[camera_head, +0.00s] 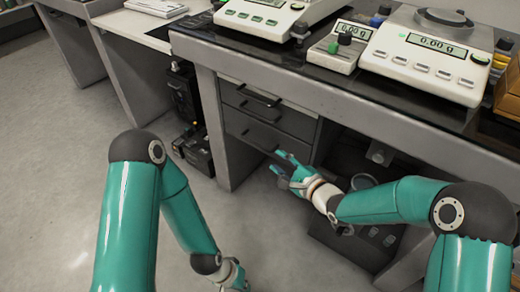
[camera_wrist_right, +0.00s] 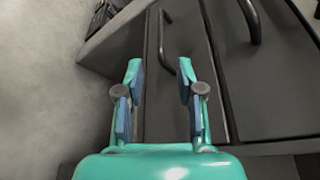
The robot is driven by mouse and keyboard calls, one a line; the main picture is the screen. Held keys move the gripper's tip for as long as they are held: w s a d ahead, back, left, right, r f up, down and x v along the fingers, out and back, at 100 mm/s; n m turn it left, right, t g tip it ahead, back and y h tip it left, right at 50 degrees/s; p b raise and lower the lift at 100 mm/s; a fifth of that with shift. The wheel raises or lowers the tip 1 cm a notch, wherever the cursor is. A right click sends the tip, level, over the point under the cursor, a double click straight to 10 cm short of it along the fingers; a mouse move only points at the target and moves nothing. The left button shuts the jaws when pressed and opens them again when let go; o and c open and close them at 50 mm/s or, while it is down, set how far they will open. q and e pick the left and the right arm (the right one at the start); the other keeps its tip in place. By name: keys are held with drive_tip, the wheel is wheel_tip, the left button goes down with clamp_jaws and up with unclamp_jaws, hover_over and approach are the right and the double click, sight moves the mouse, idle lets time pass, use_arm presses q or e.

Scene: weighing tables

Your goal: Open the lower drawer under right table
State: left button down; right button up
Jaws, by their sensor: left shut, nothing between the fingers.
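The dark grey drawer unit under the right table has an upper drawer (camera_head: 236,92) and a lower drawer (camera_head: 241,126), both looking closed. The lower drawer's bar handle (camera_wrist_right: 162,42) lies ahead of my right gripper (camera_wrist_right: 160,64) in the right wrist view, partly between the lines of its fingers. My right gripper is open and empty, in front of the unit's lower part in the head view (camera_head: 281,170). I cannot tell whether a finger touches the handle. The upper drawer's handle (camera_wrist_right: 251,20) is further right. My left gripper (camera_head: 240,282) is shut and empty, low near the bottom edge.
Scales (camera_head: 425,55) stand on the right table's dark top (camera_head: 340,82). The table's grey side panel (camera_head: 213,125) is left of the drawers. A dark box-shaped object (camera_head: 355,240) stands below right, near my right arm. Open floor (camera_head: 60,150) lies to the left.

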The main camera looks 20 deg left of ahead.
sight(259, 145)
drive_tip(key=b+x, duration=0.3)
drive_tip(key=x, duration=0.8)
drive_tip(key=shift+w+a, duration=0.1)
drive_tip(key=shift+w, duration=0.05)
clamp_jaws()
drive_tip(key=shift+f, duration=0.1)
